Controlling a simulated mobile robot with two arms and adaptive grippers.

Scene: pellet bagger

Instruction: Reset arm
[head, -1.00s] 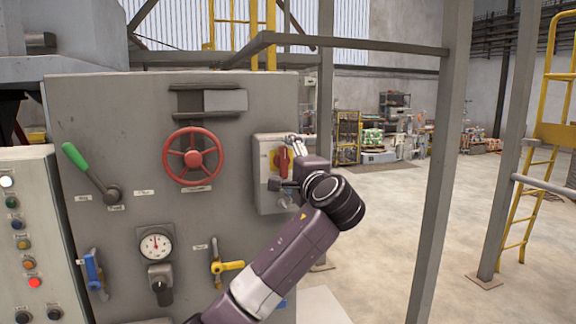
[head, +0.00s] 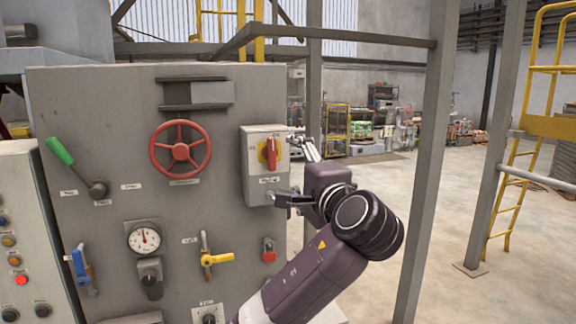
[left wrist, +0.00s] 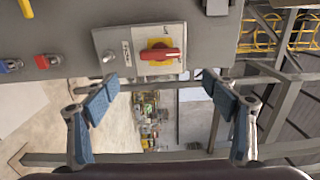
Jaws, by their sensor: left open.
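The grey switch box (head: 257,185) with a red rotary handle (head: 271,153) on a yellow plate is on the right part of the control panel (head: 110,130). The handle stands upright in the head view; the box also shows in the left wrist view (left wrist: 120,42). My left gripper (head: 288,168) is just right of the box, fingers spread and empty. In the left wrist view my left gripper's (left wrist: 159,86) blue-padded fingers are wide apart, with the red handle beyond the gap between them. No contact with the handle is visible. My right gripper is not in view.
The panel also carries a red handwheel (head: 180,149), a green-gripped lever (head: 76,168), a gauge (head: 144,237), and blue (head: 80,266) and yellow (head: 217,259) valve handles. A grey post (head: 427,180) stands right of my arm. Open floor (head: 480,190) lies beyond.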

